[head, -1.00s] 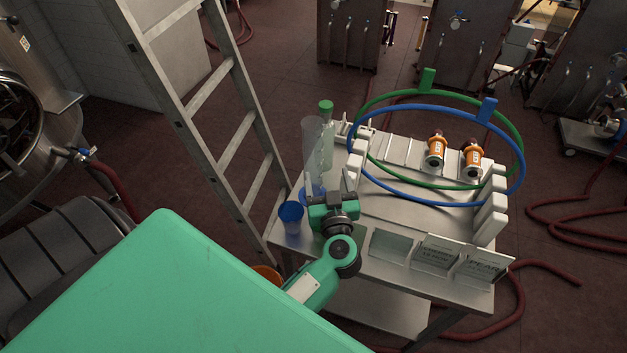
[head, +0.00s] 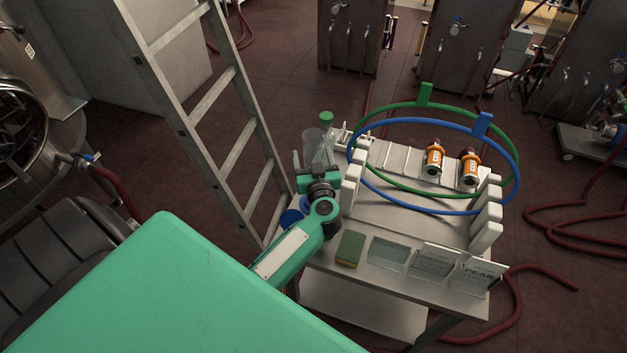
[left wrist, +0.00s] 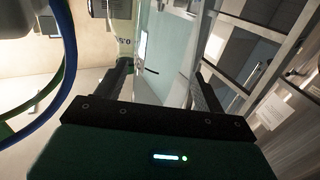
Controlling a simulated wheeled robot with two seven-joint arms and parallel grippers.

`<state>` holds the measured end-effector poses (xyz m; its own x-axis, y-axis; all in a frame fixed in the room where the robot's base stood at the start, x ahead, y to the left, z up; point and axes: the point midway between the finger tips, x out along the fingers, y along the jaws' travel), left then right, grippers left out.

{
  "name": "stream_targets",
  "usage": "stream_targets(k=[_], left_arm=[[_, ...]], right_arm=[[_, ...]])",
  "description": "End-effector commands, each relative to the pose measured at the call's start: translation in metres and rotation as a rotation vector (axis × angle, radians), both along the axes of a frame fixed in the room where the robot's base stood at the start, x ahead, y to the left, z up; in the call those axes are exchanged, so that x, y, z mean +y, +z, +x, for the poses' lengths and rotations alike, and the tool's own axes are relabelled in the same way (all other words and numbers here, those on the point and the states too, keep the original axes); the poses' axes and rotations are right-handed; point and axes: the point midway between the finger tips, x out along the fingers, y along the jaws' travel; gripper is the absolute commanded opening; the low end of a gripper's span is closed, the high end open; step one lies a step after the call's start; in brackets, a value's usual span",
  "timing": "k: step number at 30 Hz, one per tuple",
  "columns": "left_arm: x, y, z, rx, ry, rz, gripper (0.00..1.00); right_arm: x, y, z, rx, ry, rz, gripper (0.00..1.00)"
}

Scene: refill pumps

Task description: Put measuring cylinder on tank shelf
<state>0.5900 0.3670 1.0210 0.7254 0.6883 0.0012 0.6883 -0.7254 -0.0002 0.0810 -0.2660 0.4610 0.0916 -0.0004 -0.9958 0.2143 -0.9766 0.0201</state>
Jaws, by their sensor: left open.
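The measuring cylinder (head: 312,140) is a clear upright tube at the left end of the metal cart, with a bit of blue at its foot, partly hidden by my left gripper (head: 315,166). My left gripper is open, with its fingers pointing at the cylinder. In the left wrist view a pale see-through wall (left wrist: 168,55), apparently the cylinder, lies between the fingers of my left gripper (left wrist: 162,80); I cannot tell if they touch it. My right gripper is not in view. I cannot make out the tank shelf for certain.
A green-capped bottle (head: 326,119) stands right behind the cylinder. A blue cup (head: 290,218) is near the cart's left corner. Green (head: 424,93) and blue (head: 483,124) hoops stand over the cart's rack with two orange-labelled parts. A ladder (head: 190,130) stands close on the left.

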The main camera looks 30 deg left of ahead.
Motion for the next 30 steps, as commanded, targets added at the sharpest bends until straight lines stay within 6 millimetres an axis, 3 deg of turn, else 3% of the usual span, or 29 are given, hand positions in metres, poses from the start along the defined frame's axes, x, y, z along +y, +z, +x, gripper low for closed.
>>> stream_targets(k=[10, 21, 30], left_arm=[[0.007, -0.001, 0.008, 0.001, 0.0, -0.001, 0.71], [0.007, 0.0, 0.008, 0.0, 0.0, -0.001, 0.03], [0.007, 0.003, 0.008, -0.001, 0.0, -0.003, 0.02]], right_arm=[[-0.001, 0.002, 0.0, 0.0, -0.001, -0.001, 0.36], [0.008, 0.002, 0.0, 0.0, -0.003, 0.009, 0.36], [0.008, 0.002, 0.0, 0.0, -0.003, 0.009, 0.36]])
